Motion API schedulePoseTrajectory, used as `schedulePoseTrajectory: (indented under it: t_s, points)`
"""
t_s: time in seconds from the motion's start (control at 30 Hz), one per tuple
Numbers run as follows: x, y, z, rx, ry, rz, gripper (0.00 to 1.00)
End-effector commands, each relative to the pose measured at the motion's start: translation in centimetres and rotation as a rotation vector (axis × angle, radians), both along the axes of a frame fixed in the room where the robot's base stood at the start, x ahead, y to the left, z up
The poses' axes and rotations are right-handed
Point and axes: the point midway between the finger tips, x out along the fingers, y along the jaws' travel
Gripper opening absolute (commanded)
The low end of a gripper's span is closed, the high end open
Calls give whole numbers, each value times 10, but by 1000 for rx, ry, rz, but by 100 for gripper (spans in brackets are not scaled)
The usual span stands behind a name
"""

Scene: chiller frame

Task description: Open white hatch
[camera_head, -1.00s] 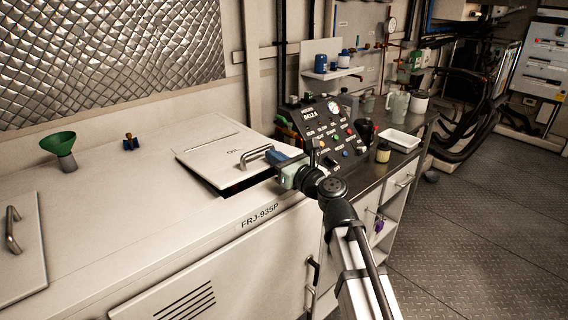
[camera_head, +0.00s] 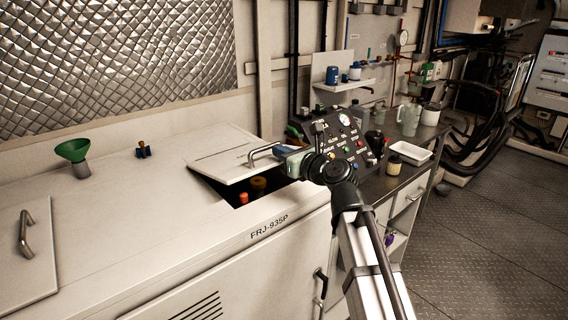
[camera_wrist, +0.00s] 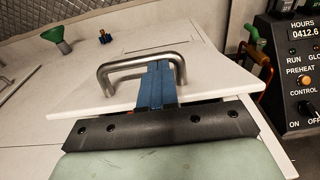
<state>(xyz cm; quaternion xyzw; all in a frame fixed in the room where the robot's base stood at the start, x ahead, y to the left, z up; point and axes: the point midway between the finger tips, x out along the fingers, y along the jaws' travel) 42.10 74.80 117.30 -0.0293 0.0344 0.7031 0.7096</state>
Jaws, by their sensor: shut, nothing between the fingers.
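The white hatch (camera_head: 222,146) is partly raised on the white cabinet top, tilted with its near edge up. Its metal handle (camera_head: 262,154) stands at the right part of the lid. A dark opening with orange and brown caps (camera_head: 258,184) shows under the near edge. My gripper (camera_head: 283,151) is at the handle. In the wrist view its blue fingers (camera_wrist: 157,70) are together and reach under the handle bar (camera_wrist: 118,64), overlapping it near its right end. Whether they touch the bar is hard to tell. The hatch (camera_wrist: 210,75) fills the middle of that view.
A control panel (camera_head: 345,143) stands close to the right of the hatch. A second lid with a handle (camera_head: 24,234) lies at far left.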

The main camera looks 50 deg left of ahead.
Motion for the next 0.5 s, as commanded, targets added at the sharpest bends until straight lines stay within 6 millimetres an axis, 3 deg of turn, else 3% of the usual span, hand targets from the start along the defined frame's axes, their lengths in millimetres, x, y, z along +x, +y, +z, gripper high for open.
schedulePoseTrajectory:
  t_s: [0.37,0.5]
  points:
    - [2,30,57,-110,-1,1,0]
    - [2,52,87,-108,-1,2,0]
